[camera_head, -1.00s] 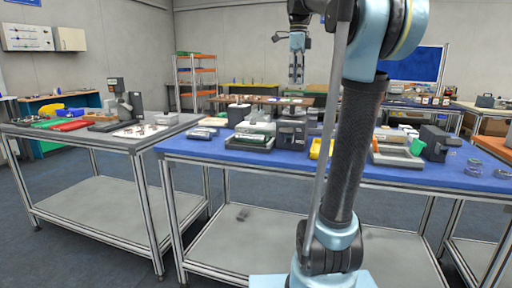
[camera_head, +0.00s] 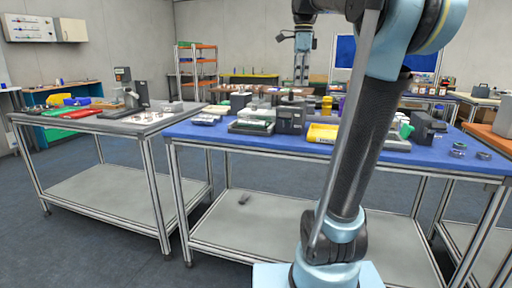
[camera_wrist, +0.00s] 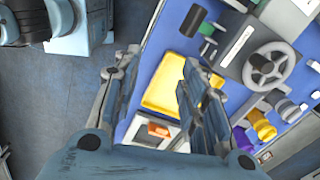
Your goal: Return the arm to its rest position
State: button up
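Beyond the fingers lies a yellow tray (camera_wrist: 168,88) on the blue table top (camera_wrist: 150,45). The tray also shows in the head view (camera_head: 322,133), just left of my arm. The exact height of the gripper above the table cannot be told.
The blue table (camera_head: 205,134) holds several boxes and devices, including a grey machine (camera_head: 291,119). A grey table (camera_head: 75,122) with a microscope-like device (camera_head: 126,88) stands at left. A handwheel device (camera_wrist: 270,62) shows in the wrist view. Floor shows between me and the tables.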

jog(key=s+d+f+n, duration=0.1)
jog(key=s+f+n, duration=0.5)
jog(key=f, duration=0.7)
jog(key=s+f+n+t, duration=0.1)
jog(key=s+f+n, duration=0.6)
jog(key=f, duration=0.6)
jog(key=s+d+f+n+t, duration=0.1)
jog(key=s+f+n, duration=0.5)
jog(key=s+f, duration=0.4)
notch_tip(320, 180, down, 4)
jog(key=shift+s+d+f, duration=0.1)
jog(key=shift+s+d, duration=0.2)
jog(key=shift+s, duration=0.05)
